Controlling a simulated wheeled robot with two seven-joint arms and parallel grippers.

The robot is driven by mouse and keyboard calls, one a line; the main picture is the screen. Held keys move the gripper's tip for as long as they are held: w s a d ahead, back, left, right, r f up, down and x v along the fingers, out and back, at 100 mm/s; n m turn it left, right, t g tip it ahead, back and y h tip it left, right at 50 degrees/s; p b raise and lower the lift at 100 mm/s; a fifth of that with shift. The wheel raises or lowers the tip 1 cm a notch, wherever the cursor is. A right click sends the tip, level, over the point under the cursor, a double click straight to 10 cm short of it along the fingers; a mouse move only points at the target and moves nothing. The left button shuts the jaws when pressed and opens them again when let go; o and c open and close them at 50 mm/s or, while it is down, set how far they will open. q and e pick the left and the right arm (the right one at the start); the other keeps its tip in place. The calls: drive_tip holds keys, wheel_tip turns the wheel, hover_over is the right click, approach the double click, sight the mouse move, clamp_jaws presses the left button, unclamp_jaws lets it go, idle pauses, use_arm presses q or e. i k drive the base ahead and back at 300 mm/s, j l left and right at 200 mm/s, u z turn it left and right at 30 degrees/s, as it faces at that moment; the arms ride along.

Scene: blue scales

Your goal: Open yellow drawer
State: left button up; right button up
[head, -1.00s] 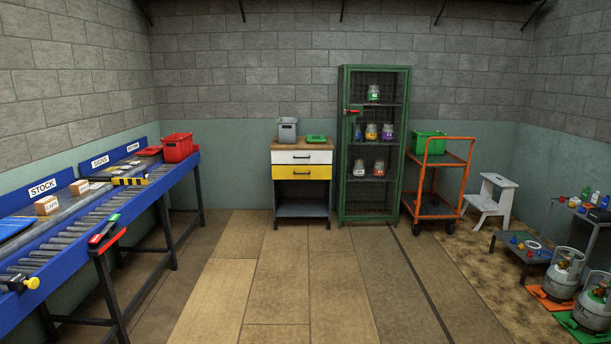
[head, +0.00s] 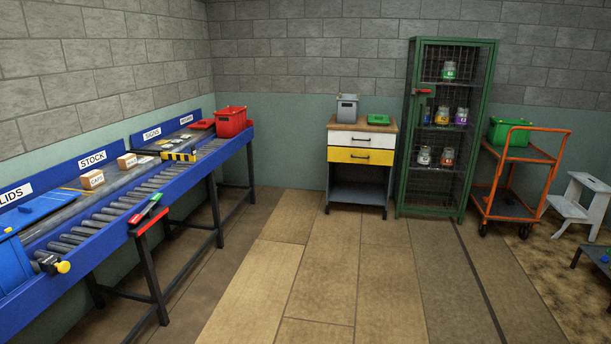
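The yellow drawer (head: 350,156) is the lower drawer of a small cabinet against the back wall, right of the picture's middle. It is shut and has a dark bar handle on its front. A white drawer (head: 347,139), also shut, sits directly above it. The cabinet's wooden top (head: 388,127) carries a grey bin and a green tray. Below the drawers is an open shelf space. The cabinet stands well away from me across the floor. Neither of my grippers shows in the head view.
A blue roller conveyor (head: 180,172) runs along the left wall, with boxes and a red crate (head: 231,122). A green mesh locker (head: 404,170) stands close right of the cabinet, then an orange trolley (head: 497,203) and a white step stool (head: 571,212). The floor (head: 325,262) before the cabinet is clear.

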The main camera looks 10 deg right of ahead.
sight(335, 154)
drive_tip(key=i+l+z, duration=0.25)
drive_tip(key=i, duration=0.8)
drive_tip(key=i+z, duration=0.3)
drive_tip(key=i, duration=1.95)
drive_tip(key=i+l+u, duration=0.1)
drive_tip(key=i, duration=1)
